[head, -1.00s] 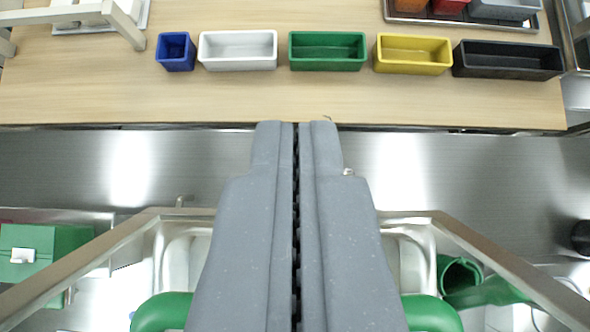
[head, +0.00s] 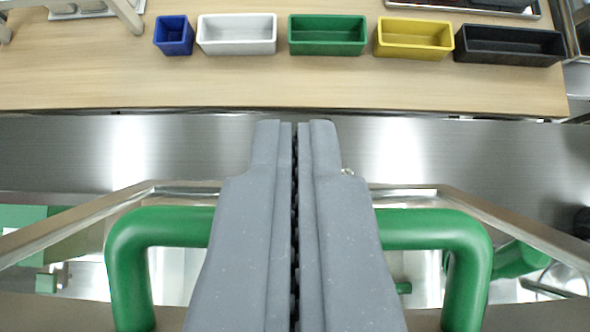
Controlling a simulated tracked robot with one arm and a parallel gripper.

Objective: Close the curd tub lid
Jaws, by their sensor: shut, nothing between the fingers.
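My gripper (head: 295,124) is shut and empty, with its two grey fingers pressed together in the middle of the view. A thick green U-shaped handle (head: 128,262) spans behind the fingers, which hide the middle of its bar. The handle rises from a brownish metal surface (head: 60,312) at the bottom edge, which may be the curd tub lid. A steel-edged frame (head: 75,220) slopes away on both sides around the handle; I cannot tell whether it is the tub's rim or the lid's. I cannot tell whether the fingers touch the handle.
A wooden table (head: 220,85) lies ahead with a blue bin (head: 173,40), white bin (head: 237,40), green bin (head: 327,42), yellow bin (head: 413,44) and black bin (head: 510,50) in a row. A bare steel strip (head: 180,150) lies before it. Green objects (head: 515,258) show beyond the frame.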

